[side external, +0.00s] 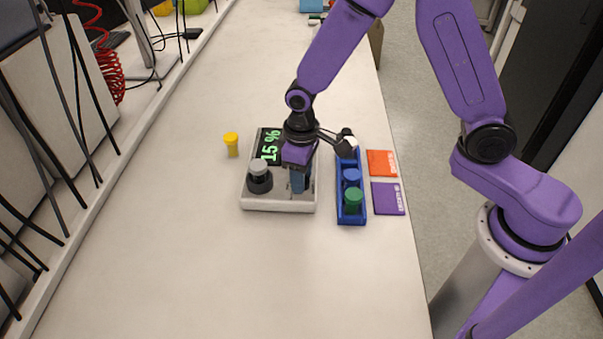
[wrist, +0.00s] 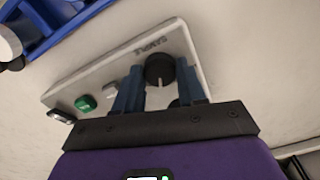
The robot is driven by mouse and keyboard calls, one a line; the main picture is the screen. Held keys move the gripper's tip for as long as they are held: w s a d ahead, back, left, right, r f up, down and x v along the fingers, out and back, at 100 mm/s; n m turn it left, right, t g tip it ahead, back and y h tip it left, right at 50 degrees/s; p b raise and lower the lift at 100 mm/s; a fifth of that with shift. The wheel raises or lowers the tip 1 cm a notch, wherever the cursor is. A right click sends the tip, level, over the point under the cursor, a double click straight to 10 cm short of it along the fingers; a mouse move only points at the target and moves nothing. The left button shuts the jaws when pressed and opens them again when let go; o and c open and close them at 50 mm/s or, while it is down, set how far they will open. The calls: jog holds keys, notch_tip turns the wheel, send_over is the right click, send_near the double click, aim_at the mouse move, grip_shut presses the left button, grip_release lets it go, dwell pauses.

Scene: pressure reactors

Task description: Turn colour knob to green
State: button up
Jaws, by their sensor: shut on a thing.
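The white panel unit (side external: 283,205) stands on the bench, with a lit display (side external: 270,147) reading 15 %. In the wrist view, a round black knob (wrist: 160,68) with a white pointer mark sits on the panel (wrist: 183,42). The mark points toward the bottom of the picture. My gripper (wrist: 160,72) has its two blue fingers on either side of this knob, shut on it. A second black part (wrist: 175,103) shows partly between the fingers, nearer the palm. A green round part (wrist: 85,103) and a pale button (wrist: 110,88) lie left of the fingers. In the side view, my gripper (side external: 297,185) hides the knob.
A grey-capped black vessel (side external: 259,178) stands on the unit's left. A yellow-capped vial (side external: 231,144) is left of the unit. A blue rack (side external: 350,218) with capped vials stands right. Orange (side external: 382,163) and purple (side external: 388,199) squares lie beyond it. The front bench is clear.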

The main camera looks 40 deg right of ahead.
jog(key=n, duration=0.4)
jog(key=shift+n, duration=0.4)
dwell(0.4)
jog(key=o, duration=1.1)
jog(key=shift+r, duration=0.1)
notch_tip(320, 180, up, 17)
jog(key=shift+r, duration=0.15)
